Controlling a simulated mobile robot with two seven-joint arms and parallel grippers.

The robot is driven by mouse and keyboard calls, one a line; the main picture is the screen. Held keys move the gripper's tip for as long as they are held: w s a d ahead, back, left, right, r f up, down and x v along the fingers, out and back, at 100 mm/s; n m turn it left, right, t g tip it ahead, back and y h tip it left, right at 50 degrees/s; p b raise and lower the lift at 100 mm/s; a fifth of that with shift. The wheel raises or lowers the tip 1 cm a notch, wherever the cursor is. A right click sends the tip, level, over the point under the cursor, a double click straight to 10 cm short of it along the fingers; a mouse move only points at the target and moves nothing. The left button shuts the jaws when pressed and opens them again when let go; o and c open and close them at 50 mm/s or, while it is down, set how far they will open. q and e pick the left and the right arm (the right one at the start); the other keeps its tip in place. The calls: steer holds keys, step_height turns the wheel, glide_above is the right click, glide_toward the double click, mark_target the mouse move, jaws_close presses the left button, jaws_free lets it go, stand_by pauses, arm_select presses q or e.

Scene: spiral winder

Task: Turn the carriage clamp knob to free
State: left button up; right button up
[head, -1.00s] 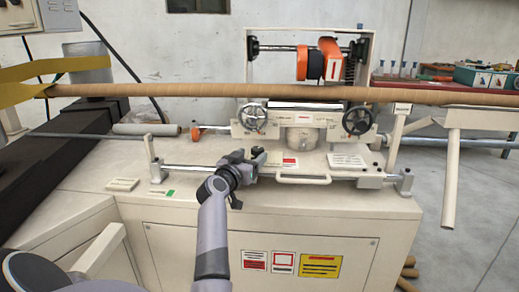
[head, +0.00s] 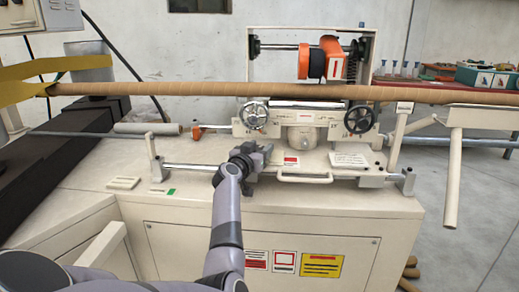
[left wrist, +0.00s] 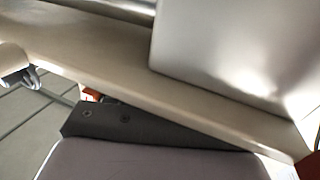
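The carriage (head: 310,134) stands on the cream machine with a handwheel at its left (head: 253,115) and another at its right (head: 358,119). My left gripper (head: 262,156) is at the carriage's lower left front, just below the left handwheel. Its fingertips are small and dark in the head view, so its opening and any contact are unclear. I cannot single out the clamp knob; it may be hidden behind the gripper. The left wrist view shows a dark plate (left wrist: 130,125) close to pale machine surfaces, with no clear knob. My right gripper is not in view.
A long brown tube (head: 200,89) runs across above the carriage. A guide rail (head: 195,167) and a bar handle (head: 305,179) lie along the front of the machine top. An orange part (head: 196,132) sits left of the carriage. The top at front left is mostly clear.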

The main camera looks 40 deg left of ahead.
arm_select(q)
steer(key=c, duration=0.5)
steer(key=shift+c, duration=0.2)
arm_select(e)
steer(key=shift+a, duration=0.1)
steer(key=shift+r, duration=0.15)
